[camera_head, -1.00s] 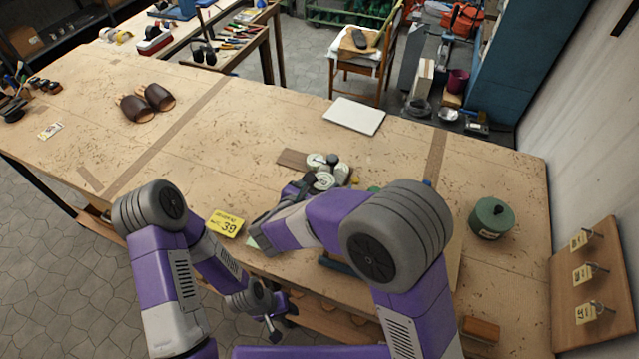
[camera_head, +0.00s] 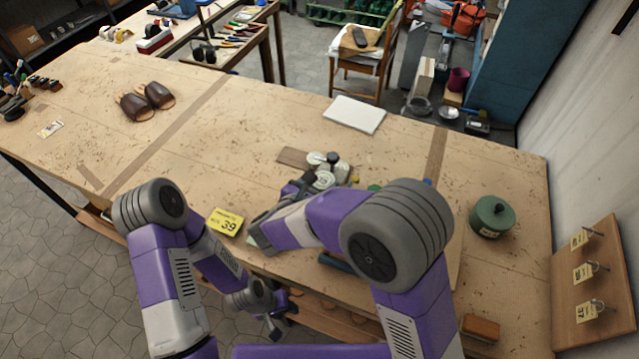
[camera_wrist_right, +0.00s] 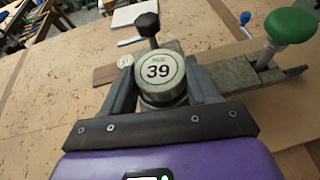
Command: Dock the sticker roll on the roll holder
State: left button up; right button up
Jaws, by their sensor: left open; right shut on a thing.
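My right gripper (camera_wrist_right: 160,88) is shut on a round white sticker roll (camera_wrist_right: 159,72) marked 39. Its printed face points up at the wrist camera. Just behind the roll stands a black-knobbed post (camera_wrist_right: 148,26) on a grey metal fixture, perhaps the roll holder; what is under the roll is hidden. A green-knobbed post (camera_wrist_right: 289,26) stands on a grey bar to the right. Another white roll (camera_wrist_right: 125,61) lies behind and left. In the head view, white rolls (camera_head: 341,173) cluster near my right gripper (camera_head: 312,184). My left gripper (camera_head: 272,322) is open and empty, low beside the bench's front edge.
A yellow card (camera_head: 226,222) reading 39 lies left of my right forearm. A white slab (camera_head: 355,114) and brown sandals (camera_head: 147,103) lie farther back. The bench's left-middle is clear.

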jog(key=shift+f+b, duration=0.3)
jog(key=shift+b, duration=0.05)
dwell(0.6)
jog(key=shift+r, duration=0.15)
jog(key=shift+r+p, duration=0.6)
jog(key=shift+r, duration=0.1)
jog(key=shift+f+b, duration=0.75)
jog(key=shift+f, duration=0.1)
dwell(0.9)
jog(key=shift+r, duration=0.1)
jog(key=shift+r+p, duration=0.6)
jog(key=shift+r, duration=0.15)
dwell(0.6)
jog(key=shift+f+b, duration=0.75)
jog(key=shift+f, duration=0.1)
